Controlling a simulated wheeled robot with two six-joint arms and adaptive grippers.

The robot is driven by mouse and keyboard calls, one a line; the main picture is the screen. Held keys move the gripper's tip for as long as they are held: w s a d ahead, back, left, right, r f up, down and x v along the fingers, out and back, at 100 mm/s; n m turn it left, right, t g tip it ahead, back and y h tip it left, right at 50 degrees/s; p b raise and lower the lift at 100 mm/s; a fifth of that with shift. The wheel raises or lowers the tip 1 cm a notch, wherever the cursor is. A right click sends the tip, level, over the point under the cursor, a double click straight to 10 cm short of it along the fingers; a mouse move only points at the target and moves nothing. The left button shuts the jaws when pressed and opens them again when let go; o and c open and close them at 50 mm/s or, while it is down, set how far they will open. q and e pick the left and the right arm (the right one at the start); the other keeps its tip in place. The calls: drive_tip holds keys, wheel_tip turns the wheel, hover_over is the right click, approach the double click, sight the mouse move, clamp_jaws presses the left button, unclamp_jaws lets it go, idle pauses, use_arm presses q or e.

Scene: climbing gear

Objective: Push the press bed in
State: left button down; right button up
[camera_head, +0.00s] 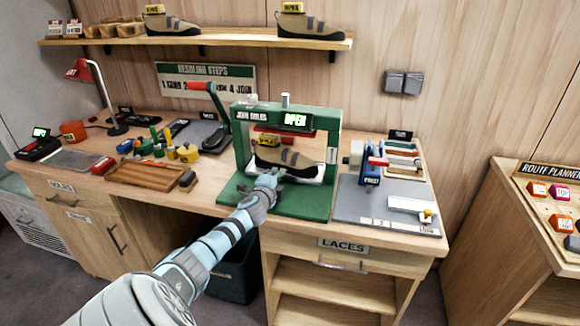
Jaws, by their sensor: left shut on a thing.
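The green press (240,150) stands on the workbench under a sign reading JOIN SOLES, with a lit OPEN display at its top. Its press bed, a pale plate (313,174), shows inside the frame. A tan and dark climbing shoe (288,158) with a yellow tag sits on the bed. My left gripper (268,181) is at the front of the bed, shut at its front edge; the fingers cover the exact contact. My right gripper is not in view.
A blue clamp device (371,165) on a grey board stands right of the press. A wooden tray (145,175) and small tools lie to the left. A shelf (230,38) with shoes hangs above. A dark bin (236,270) stands under the bench.

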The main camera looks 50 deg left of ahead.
use_arm(q)
drive_tip(key=c, duration=1.8)
unclamp_jaws()
drive_tip(key=shift+w+r, duration=0.1)
drive_tip(key=shift+o, duration=0.7)
drive_tip(key=shift+a, duration=0.15)
drive_tip(key=v, duration=1.2)
drive_tip(key=shift+f, duration=0.2)
